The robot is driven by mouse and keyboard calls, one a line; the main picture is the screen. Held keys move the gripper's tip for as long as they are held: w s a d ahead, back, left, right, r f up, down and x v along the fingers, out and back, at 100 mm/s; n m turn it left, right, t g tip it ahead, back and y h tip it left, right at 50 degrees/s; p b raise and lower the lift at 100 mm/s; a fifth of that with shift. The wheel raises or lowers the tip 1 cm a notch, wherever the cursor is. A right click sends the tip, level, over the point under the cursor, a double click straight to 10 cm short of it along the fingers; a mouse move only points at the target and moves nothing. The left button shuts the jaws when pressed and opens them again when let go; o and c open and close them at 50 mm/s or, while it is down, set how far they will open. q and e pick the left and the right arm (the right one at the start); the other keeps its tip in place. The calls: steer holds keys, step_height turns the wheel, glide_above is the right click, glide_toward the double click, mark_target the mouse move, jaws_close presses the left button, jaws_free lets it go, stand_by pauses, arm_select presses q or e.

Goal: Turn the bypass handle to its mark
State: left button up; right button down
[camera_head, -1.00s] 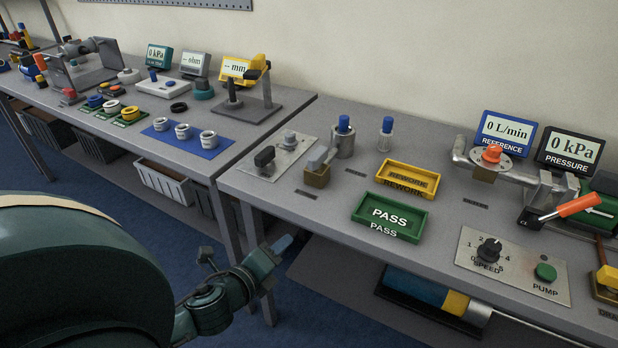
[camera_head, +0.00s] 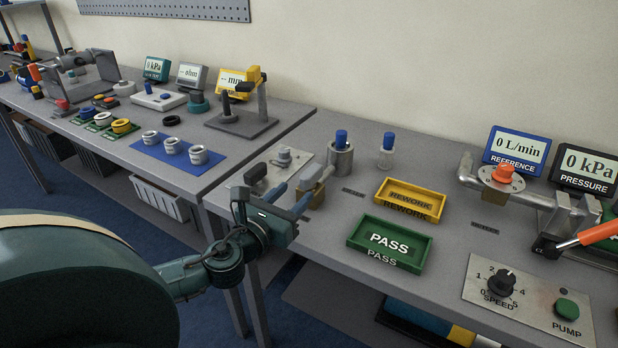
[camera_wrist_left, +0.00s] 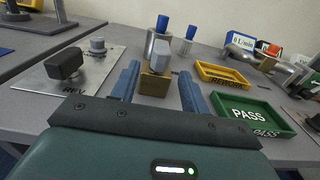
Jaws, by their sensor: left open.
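My left gripper (camera_head: 288,199) is open over the front left of the near table. In the left wrist view its two blue fingers (camera_wrist_left: 160,72) stand on either side of a small brass block (camera_wrist_left: 154,84) topped by a grey lever (camera_wrist_left: 158,57). The head view also shows the block (camera_head: 313,196) and lever (camera_head: 311,177), partly behind the fingers. I see no clear contact. No readable label names the bypass handle, and I cannot make out its mark. An orange lever (camera_head: 598,233) is on a black valve body at the right edge. My right gripper is not in view.
A plate with a black knob (camera_wrist_left: 66,63) is left of the fingers. A metal cylinder with a blue top (camera_head: 340,160) stands behind. The green PASS tray (camera_head: 360,235) and yellow REWORK tray (camera_head: 384,200) lie to the right. A gap separates the two tables.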

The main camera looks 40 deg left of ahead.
mark_target(302, 186)
arm_select(q)
steer(key=w, duration=0.7)
steer(key=shift+w+a, duration=0.1)
steer(key=shift+a, duration=0.15)
steer(key=shift+c, duration=0.4)
steer(key=shift+p, duration=0.3)
steer(key=c, duration=0.9)
